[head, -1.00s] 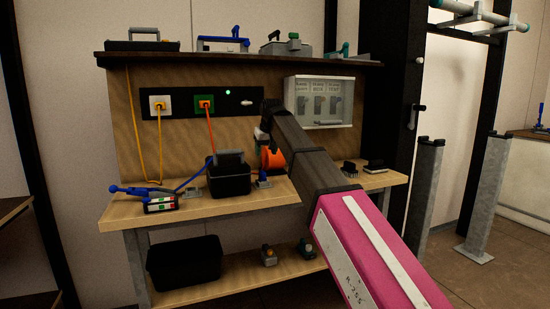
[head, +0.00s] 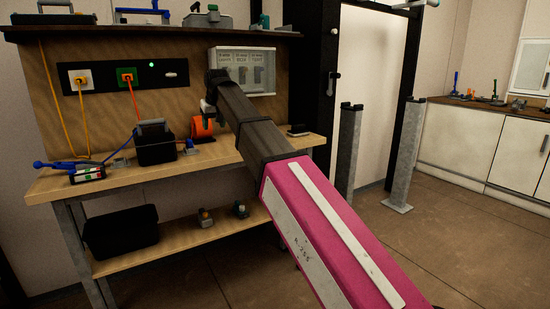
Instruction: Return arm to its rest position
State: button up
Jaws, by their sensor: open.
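My arm reaches from the lower right of the head view, its pink section nearest and its dark section beyond. My gripper (head: 208,106) hangs small at the far end of the arm, in front of the workbench (head: 50,190). It looks open, with nothing seen in it; its fingertips are hard to make out.
A black bin (head: 156,150) and a blue-handled tool (head: 60,165) sit on the bench. A black crate (head: 121,232) is on the lower shelf. Grey posts (head: 346,150) stand right of the bench. Open floor (head: 450,240) lies at the right, before white cabinets (head: 465,145).

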jog(key=s+d+f+m+g+h, duration=0.1)
jog(key=d+f, duration=1)
jog(key=f, duration=0.3)
jog(key=s+d+f+m+g+h, duration=0.1)
jog(key=d+f+m, duration=0.1)
jog(key=d+f, duration=1.05)
jog(key=s+d+f+m+g, duration=0.1)
jog(key=s+d+f, duration=0.8)
jog(key=f, duration=0.3)
jog(key=s+d+f+m+g, duration=0.1)
jog(key=s+d+f+m, duration=0.1)
jog(key=s+d+f, duration=0.7)
notch_tip(320, 180, down, 4)
jog(key=shift+s+r, duration=0.2)
jog(key=shift+s, duration=0.05)
jog(key=shift+d, duration=0.1)
jog(key=shift+c, duration=0.3)
